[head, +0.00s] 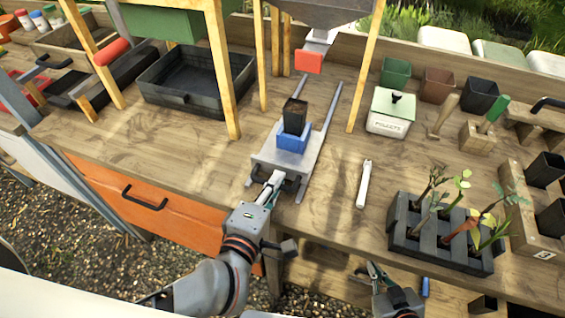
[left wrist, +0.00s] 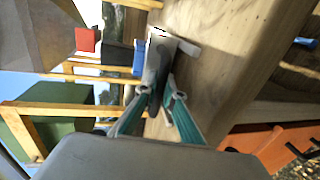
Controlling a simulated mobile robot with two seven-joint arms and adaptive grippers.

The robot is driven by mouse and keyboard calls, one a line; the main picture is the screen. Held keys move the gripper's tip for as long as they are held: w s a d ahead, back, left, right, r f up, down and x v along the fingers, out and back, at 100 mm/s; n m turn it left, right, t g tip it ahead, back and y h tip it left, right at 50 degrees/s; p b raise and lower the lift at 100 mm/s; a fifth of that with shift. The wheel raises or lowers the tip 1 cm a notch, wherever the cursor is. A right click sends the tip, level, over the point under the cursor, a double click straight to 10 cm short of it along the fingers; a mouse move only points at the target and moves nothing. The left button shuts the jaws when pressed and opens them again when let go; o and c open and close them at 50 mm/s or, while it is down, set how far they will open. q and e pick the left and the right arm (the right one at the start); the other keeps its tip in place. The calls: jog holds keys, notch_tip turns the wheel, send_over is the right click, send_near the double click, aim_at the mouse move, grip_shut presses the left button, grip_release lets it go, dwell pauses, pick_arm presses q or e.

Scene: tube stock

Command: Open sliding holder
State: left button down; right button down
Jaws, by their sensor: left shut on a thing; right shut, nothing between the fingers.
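The sliding holder (head: 268,158) is a flat grey plate on two metal rails on the wooden bench. A blue block (head: 292,139) sits on it and holds a dark pot (head: 295,112) upright. My left gripper (head: 275,180) is shut on the dark handle at the holder's front edge. In the left wrist view the fingers (left wrist: 158,98) close on the handle, and the grey plate and blue block (left wrist: 139,60) show beyond. The fingers partly hide the handle. My right gripper (head: 376,270) is shut and empty at the bench's front edge, low in the head view.
A white tool (head: 364,183) lies right of the holder. A dark seedling rack (head: 440,238) stands at front right. A black tray (head: 196,85) is at left.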

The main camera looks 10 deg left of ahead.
pick_arm(q)
jog(key=shift+v, duration=0.95)
jog(key=shift+s+a+f+p, duration=0.1)
jog(key=shift+s+p, duration=0.1)
jog(key=shift+s, duration=0.15)
jog(key=shift+s+f+p, duration=0.15)
jog(key=shift+s+p, duration=0.05)
jog(key=shift+s, duration=0.15)
jog(key=c, duration=2.4)
grip_release()
jog(key=shift+s, duration=0.1)
jog(key=v, duration=1.2)
